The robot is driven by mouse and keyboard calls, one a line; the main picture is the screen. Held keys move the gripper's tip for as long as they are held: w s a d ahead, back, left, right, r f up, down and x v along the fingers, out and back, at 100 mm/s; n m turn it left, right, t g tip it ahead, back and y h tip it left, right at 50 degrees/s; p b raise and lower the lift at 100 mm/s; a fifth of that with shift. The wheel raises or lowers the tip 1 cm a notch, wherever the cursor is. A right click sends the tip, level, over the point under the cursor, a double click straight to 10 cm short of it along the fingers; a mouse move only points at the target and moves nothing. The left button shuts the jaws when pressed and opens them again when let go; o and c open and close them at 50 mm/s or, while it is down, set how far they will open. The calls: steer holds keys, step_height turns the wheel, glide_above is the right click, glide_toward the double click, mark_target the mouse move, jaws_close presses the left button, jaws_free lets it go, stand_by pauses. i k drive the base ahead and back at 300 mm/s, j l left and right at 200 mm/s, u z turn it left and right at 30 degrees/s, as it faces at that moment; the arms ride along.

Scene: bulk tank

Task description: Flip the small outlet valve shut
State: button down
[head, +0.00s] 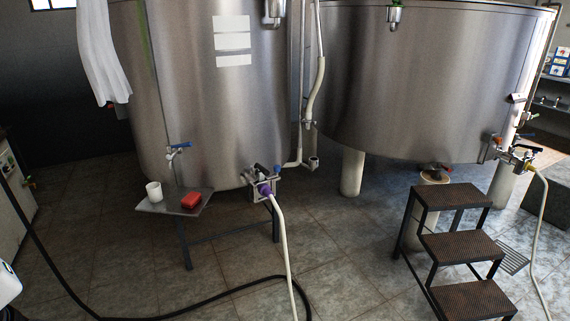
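A larger outlet fitting (263,181) with a dark handle, a blue knob and a purple collar is lower on the same tank, to the right. A white hose (282,235) runs down from it. My gripper is not in view; a white piece at the lower left edge may be part of my arm.
A low metal stand (152,206) below the small valve holds a white cup (154,191) and a red block (191,200). A black hose (190,312) curves over the tiled floor. Dark steps (458,247) stand in front of the right tank (430,85). A white cloth (100,50) hangs at upper left.

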mark_target(262, 168)
steer(key=i+z, duration=0.3)
steer(key=i, duration=1.25)
